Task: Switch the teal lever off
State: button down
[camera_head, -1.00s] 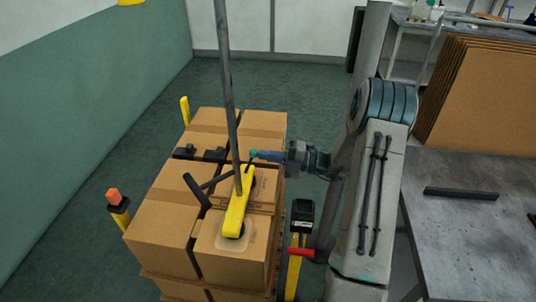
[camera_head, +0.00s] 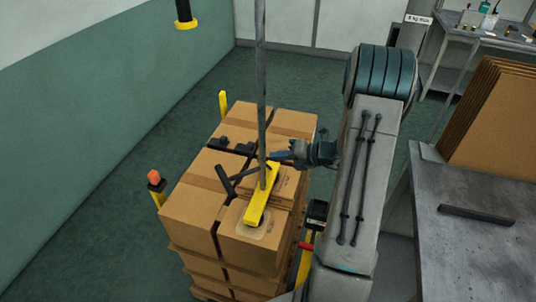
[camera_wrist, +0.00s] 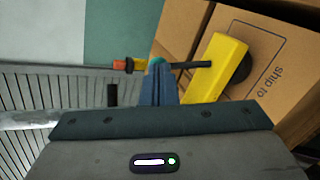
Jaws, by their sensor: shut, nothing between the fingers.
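The teal lever is a thin dark rod with a teal round knob (camera_wrist: 157,62), seen in the wrist view. Its rod (camera_wrist: 190,65) runs right to a yellow arm (camera_wrist: 222,68). My gripper (camera_wrist: 158,92) is shut and empty. Its blue fingertips are at the knob and partly cover it; I cannot tell whether they touch. In the head view my gripper (camera_head: 276,156) reaches in from the right, just above the far end of the yellow arm (camera_head: 261,206). The knob is too small to make out surely there.
A grey vertical tube (camera_head: 261,80) rises by the yellow arm, with a black handle (camera_head: 224,179) to its left. Cardboard boxes (camera_head: 190,211) are stacked underneath. An orange-topped post (camera_head: 154,178) stands left. A grey table (camera_head: 475,240) is at right. Green floor left is clear.

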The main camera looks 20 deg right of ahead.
jog(key=shift+d+r+p, duration=0.1)
jog(key=shift+r+p, duration=0.65)
jog(key=shift+p, duration=0.1)
jog(key=a+r+p+v, duration=0.1)
jog(key=r+v, duration=0.1)
jog(key=v, duration=1.1)
jog(key=shift+s+r, duration=0.45)
jog(key=shift+r, duration=0.05)
jog(key=shift+a, duration=0.2)
